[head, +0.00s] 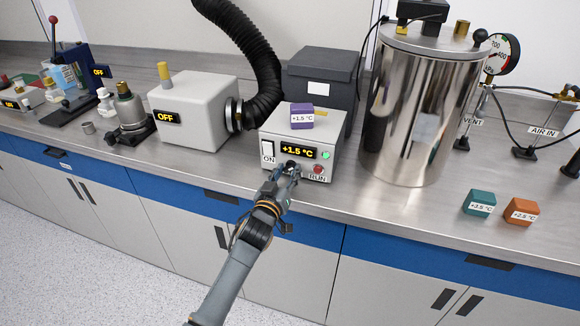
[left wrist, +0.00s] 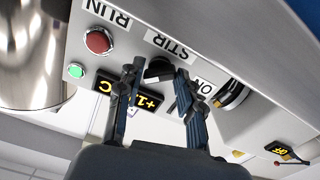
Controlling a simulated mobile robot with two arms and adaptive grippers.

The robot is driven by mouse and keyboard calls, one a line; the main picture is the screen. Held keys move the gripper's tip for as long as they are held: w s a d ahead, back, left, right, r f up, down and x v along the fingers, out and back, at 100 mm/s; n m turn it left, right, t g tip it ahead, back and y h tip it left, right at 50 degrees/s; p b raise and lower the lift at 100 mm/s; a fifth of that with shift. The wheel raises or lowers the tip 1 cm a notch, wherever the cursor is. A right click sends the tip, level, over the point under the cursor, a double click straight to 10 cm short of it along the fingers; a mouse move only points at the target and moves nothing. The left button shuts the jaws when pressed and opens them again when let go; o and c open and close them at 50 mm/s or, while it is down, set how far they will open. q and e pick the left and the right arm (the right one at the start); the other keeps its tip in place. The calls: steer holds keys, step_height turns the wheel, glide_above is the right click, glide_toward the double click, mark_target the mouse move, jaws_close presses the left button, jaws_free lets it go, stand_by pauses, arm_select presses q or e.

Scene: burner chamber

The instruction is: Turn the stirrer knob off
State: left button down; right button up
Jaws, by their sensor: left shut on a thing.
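The white control box (head: 270,140) stands on the bench with a lit "+1.5 °C" display (head: 298,150), a white ON switch (head: 267,152), a green light (head: 326,155) and a red RUN button (head: 318,169). My left gripper (head: 289,168) is at its front, below the display, and mostly hides the stirrer knob there. In the left wrist view, turned upside down, the black stirrer knob (left wrist: 158,67) sits by the STIR label (left wrist: 172,42). My left gripper (left wrist: 157,76) is shut on it, a finger on each side. My right gripper is not in view.
A purple "+1.5 °C" block (head: 302,116) rests on the box. A black hose (head: 262,60) joins the grey OFF unit (head: 195,112) at left. A steel vessel (head: 415,110) stands close at right. Teal (head: 479,203) and orange (head: 521,211) blocks lie on the bench.

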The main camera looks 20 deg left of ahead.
arm_select(q)
steer(key=n+p, duration=0.1)
steer(key=n, duration=0.3)
steer(key=shift+r+p, duration=0.15)
steer(key=shift+p, duration=0.15)
steer(key=n, duration=0.4)
steer(key=shift+n+p, duration=0.3)
steer(key=c, duration=0.6)
jaws_free()
steer(key=shift+f, duration=0.2)
steer(key=shift+o, duration=0.2)
steer(key=shift+s, duration=0.1)
